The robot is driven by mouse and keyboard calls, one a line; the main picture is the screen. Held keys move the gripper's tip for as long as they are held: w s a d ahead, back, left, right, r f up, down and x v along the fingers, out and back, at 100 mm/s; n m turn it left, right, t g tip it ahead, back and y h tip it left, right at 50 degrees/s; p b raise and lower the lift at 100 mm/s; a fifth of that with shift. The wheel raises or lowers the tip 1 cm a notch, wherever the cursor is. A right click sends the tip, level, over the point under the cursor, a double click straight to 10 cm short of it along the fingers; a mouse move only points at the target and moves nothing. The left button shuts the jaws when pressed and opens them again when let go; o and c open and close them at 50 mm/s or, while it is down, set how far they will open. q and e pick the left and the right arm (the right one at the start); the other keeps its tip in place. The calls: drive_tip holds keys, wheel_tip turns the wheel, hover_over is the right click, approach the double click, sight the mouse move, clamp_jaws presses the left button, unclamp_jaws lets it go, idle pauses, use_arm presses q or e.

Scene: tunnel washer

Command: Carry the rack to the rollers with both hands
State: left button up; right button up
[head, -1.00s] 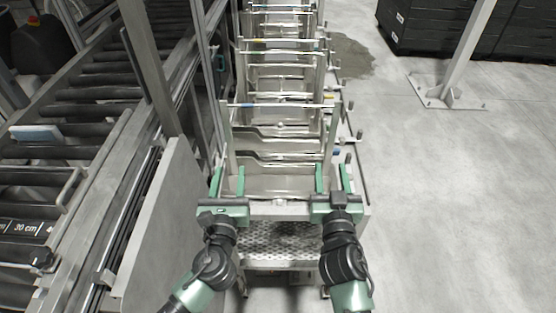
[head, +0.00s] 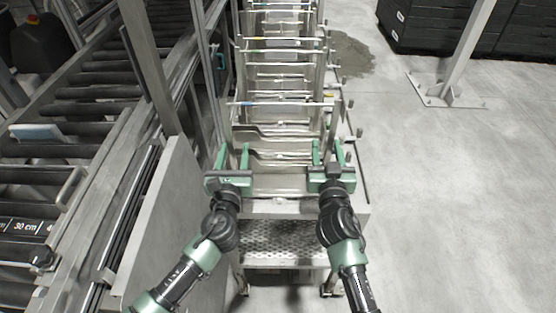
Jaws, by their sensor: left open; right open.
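Several metal racks stand in a row on a metal stand with a perforated shelf (head: 285,238). The nearest rack (head: 285,104) has a crossbar and upright side parts. My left gripper (head: 233,148) is open, by the near left side of this rack. My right gripper (head: 327,147) is open, by its near right side. Neither visibly holds anything, and I cannot tell whether their fingers touch the rack. The rollers (head: 98,94) form a dark conveyor with metal rails on the left. Parts of the rack's lower near edge are hidden behind the grippers.
A grey upright panel (head: 160,235) and a metal post (head: 148,70) stand between the stand and the rollers. A pale blue block (head: 35,132) lies on the conveyor. Black crates (head: 440,28) and a post with a base plate are at back right. The right floor is mostly clear.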

use_arm(q)
drive_tip(key=shift+w, duration=0.1)
use_arm(e)
drive_tip(key=shift+w, duration=0.1)
use_arm(q)
clamp_jaws()
use_arm(e)
clamp_jaws()
idle(1.0)
use_arm(q)
drive_tip(key=shift+w+r, duration=0.1)
drive_tip(key=shift+r, duration=0.15)
use_arm(e)
drive_tip(key=shift+r, duration=0.25)
